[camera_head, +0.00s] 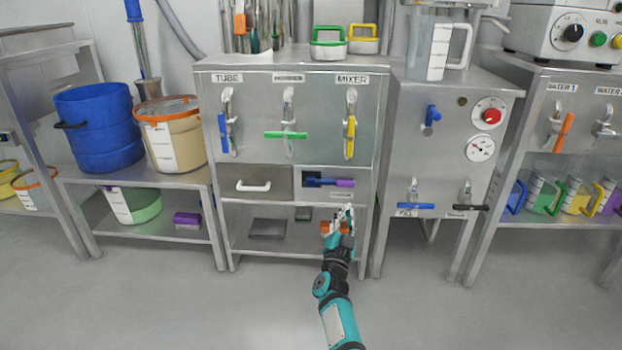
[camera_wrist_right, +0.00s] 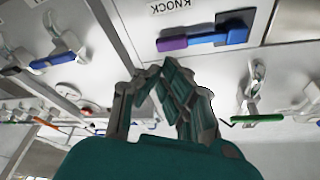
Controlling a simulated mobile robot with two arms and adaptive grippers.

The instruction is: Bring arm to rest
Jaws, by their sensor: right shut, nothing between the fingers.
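My right arm reaches up from the bottom of the head view. Its gripper (camera_head: 341,219) is in front of the lower part of the steel cabinet (camera_head: 305,158), near the cabinet's right leg. The right gripper is shut and empty, and its closed fingers also show in the right wrist view (camera_wrist_right: 165,95). Behind it, an orange block (camera_head: 328,227) on the lower shelf is partly hidden by the fingers. My left gripper is not in the head view.
The fill panel (camera_head: 440,155) stands to the right. Open grey floor (camera_head: 180,305) lies in front.

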